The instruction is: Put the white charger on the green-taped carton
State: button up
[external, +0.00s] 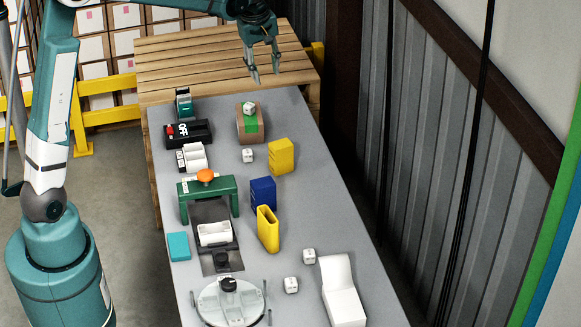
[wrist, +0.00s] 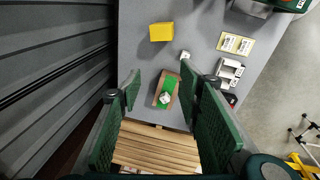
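The green-taped carton (external: 251,126) is a small brown box with a green strip, standing near the far end of the grey table. A small white cube, which looks like the white charger (external: 249,108), rests on its top. In the wrist view the carton (wrist: 160,104) lies between my fingers in the picture, with the white charger (wrist: 165,98) on the green tape. My gripper (external: 264,75) is open and empty, raised above and beyond the carton, apart from it. Its two green fingers also show wide apart in the wrist view (wrist: 159,73).
Another white cube (external: 248,155) lies just in front of the carton, by a yellow box (external: 281,156). Two more cubes lie further forward. A black OFF-marked box (external: 187,134) and a green frame (external: 208,186) stand left. A wooden pallet surface (external: 200,60) lies behind.

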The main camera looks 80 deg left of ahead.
jog(key=s+d+r+m+t, duration=0.1)
jog(key=s+d+r+m, duration=0.2)
jog(key=d, duration=0.6)
jog(key=s+d+r+m+t, duration=0.1)
jog(key=s+d+r+m, duration=0.25)
jog(key=d, duration=0.45)
jog(key=s+d+r+m, duration=0.2)
jog(key=s+d+m, duration=0.15)
jog(key=d, duration=0.55)
jog(key=s+d+f+m+t, duration=0.1)
jog(key=s+d+f+m, duration=0.1)
jog(key=s+d+m, duration=0.3)
jog(key=s+d+f+m+t+h, duration=0.1)
jog(key=s+d+f+m+t, duration=0.1)
jog(key=s+d, duration=1.1)
jog(key=s+f+m, duration=0.1)
jog(key=m, duration=0.1)
jog(key=shift+s+d+m+t, duration=0.3)
jog(key=shift+m, duration=0.1)
